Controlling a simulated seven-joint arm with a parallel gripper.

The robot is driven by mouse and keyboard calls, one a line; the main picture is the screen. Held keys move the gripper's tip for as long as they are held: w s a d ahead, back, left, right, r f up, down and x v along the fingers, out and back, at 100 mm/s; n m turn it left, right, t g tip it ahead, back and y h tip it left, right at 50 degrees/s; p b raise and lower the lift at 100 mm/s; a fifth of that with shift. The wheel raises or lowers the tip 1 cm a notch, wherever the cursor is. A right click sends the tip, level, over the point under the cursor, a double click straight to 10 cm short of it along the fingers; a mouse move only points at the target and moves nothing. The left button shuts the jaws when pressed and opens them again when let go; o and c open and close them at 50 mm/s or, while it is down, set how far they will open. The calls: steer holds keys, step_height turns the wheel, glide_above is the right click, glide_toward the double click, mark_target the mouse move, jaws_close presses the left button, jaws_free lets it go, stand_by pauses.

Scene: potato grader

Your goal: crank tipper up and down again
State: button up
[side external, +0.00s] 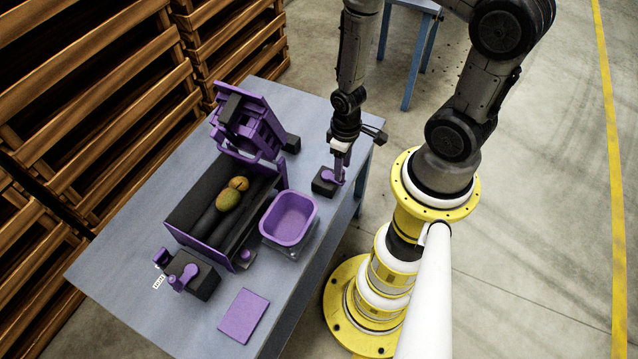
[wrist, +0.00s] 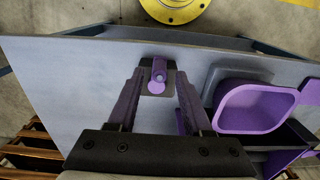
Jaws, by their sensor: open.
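The purple slatted tipper (side external: 250,125) stands tilted at the far end of the dark roller bed (side external: 190,213). A black box with a purple crank (side external: 329,176) sits near the table's right edge. In the wrist view this crank (wrist: 158,76) lies ahead, between the lines of my fingers, with its round knob toward me. My gripper (side external: 339,178) points down at the crank, and its fingers (wrist: 160,85) are apart. Whether they touch the crank cannot be told.
Two brownish potatoes (side external: 229,198) lie on the rollers. A purple tub (side external: 289,218) stands right of the bed. A second black box with purple handles (side external: 190,277) and a flat purple pad (side external: 243,315) are at the front. Wooden crates (side external: 90,110) stand behind the table.

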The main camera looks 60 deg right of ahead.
steer(key=shift+r, duration=2)
steer(key=w+r+n+t, duration=0.1)
steer(key=w+r+t, duration=0.3)
steer(key=w+r, duration=0.65)
steer(key=s+a+r+t, duration=0.1)
steer(key=a+r, duration=0.1)
steer(key=r, duration=0.6)
steer(key=s+a+r+t, duration=0.1)
steer(key=a+r, duration=0.1)
steer(key=r, duration=0.6)
steer(key=s+a+r, duration=0.1)
steer(key=s+r, duration=0.2)
steer(key=s, duration=0.4)
steer(key=s+a+r+m, duration=0.1)
steer(key=s+r, duration=0.2)
steer(key=s, duration=0.4)
steer(key=shift+r, duration=0.15)
